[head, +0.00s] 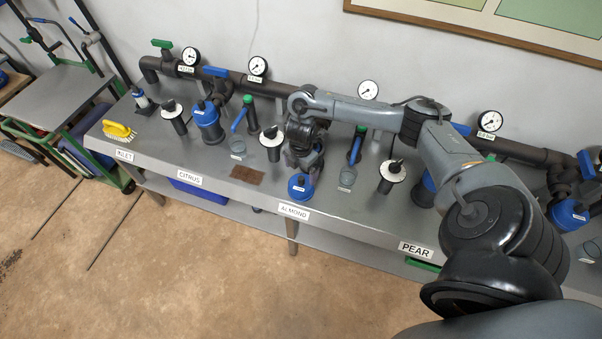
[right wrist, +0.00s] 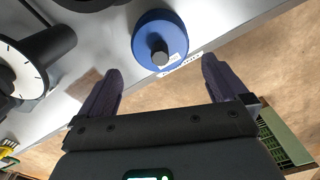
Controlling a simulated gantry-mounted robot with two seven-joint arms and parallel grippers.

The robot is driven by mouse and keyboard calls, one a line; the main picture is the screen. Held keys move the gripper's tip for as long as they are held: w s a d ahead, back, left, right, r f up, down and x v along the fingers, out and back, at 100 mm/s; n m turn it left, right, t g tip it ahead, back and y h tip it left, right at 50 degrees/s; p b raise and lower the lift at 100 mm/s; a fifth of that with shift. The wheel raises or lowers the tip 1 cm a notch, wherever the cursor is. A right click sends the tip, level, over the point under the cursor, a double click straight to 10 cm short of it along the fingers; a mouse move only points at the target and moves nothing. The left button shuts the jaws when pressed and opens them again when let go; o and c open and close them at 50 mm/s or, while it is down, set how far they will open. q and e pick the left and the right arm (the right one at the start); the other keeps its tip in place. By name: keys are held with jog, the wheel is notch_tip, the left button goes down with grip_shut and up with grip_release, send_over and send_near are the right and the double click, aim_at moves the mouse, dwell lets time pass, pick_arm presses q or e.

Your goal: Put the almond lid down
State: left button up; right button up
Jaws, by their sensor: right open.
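The blue almond lid (head: 300,188), with a dark knob on top, sits on the grey bench near its front edge, just behind the ALMOND label (head: 293,211). In the right wrist view the lid (right wrist: 152,34) shows knob towards me, with a small tag on it. My right gripper (right wrist: 161,66) is open, its two dark fingers wide apart and clear of the lid's knob. In the head view my right gripper (head: 304,170) is just behind and above the lid, partly hidden by its own wrist. My left gripper is not in view.
Blue filter housings (head: 207,119), black-and-white fittings (head: 271,137) and glass cups (head: 347,177) stand on the bench. A pipe with gauges (head: 258,66) runs along the back. A brown pad (head: 247,174) lies left of the lid. A yellow brush (head: 118,130) is at the left end.

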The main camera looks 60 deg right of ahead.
jog(key=shift+a+r+p, duration=0.1)
jog(key=shift+r+p, duration=0.25)
jog(key=shift+r, duration=0.6)
jog(key=w+a+f+t+y, duration=0.1)
jog(key=a+f+t, duration=0.15)
jog(key=a, duration=1.15)
jog(key=w+a+f+t+y, duration=0.1)
jog(key=a+t, duration=0.2)
jog(key=a, duration=1.1)
jog(key=s+a+r+m+t, duration=0.1)
jog(key=s+a+r+m, duration=0.3)
jog(key=m, duration=0.1)
jog(key=s+d+r+m+g+h, duration=0.1)
jog(key=s+d+m, duration=0.1)
jog(key=s+m, duration=0.2)
jog(key=s+d+r+m+g, duration=0.2)
jog(key=s+d+m, duration=0.1)
jog(key=s, duration=0.5)
jog(key=shift+d+r+m+h, duration=0.2)
jog(key=shift+d+m+h, duration=0.15)
jog(key=shift+m, duration=0.35)
